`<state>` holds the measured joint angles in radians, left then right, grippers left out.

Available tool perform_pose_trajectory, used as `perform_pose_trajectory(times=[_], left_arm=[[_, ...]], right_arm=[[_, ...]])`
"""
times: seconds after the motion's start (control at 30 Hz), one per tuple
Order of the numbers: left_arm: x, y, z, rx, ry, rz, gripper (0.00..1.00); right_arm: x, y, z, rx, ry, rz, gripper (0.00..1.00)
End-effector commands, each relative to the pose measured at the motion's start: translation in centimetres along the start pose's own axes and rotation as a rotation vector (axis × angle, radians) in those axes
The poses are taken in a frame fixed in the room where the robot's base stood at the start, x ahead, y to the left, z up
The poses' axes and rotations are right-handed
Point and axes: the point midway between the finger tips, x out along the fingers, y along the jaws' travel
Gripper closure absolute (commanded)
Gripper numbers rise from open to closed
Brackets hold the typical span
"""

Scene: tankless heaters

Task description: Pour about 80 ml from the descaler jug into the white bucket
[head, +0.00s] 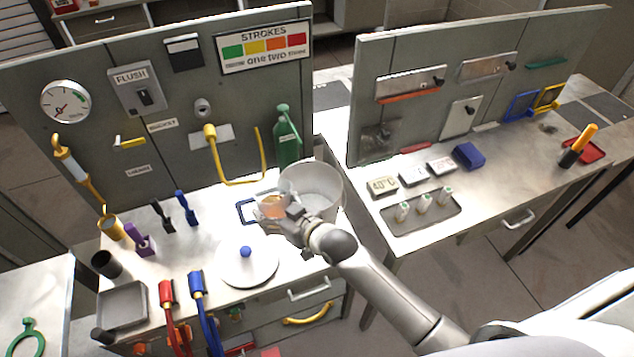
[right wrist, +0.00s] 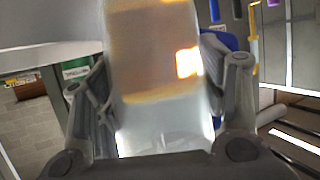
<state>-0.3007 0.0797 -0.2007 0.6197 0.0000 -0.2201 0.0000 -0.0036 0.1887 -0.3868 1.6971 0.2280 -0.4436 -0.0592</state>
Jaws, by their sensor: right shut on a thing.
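A clear jug (head: 272,205) with amber liquid is held in my right gripper (head: 287,219), just left of the white bucket. The jug (right wrist: 158,70) fills the middle of the right wrist view, between the two fingers of the right gripper (right wrist: 160,95), which are shut on it. I take it to be the descaler jug; no label on it is readable. Its exact tilt is hard to tell, and no stream of liquid shows. The white bucket (head: 325,182) stands open on the bench near its right end; its inside looks pale. My left gripper is not in view.
A white round lid with a blue knob (head: 247,262) lies in front of the jug. A green bottle (head: 287,138) stands behind the bucket against the grey panel. Brushes and a grey tray (head: 122,305) occupy the bench's left.

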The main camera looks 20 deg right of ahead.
Motion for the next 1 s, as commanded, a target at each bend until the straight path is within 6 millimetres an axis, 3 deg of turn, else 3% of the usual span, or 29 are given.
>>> perform_pose_trajectory(times=[0.47,1.0], left_arm=[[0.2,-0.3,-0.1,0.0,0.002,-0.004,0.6],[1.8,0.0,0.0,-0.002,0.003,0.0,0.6]], right_arm=[[-0.2,0.5,-0.7,0.082,-0.007,-0.03,0.73],[-0.7,1.8,-2.3,0.379,-0.052,-0.152,0.73]])
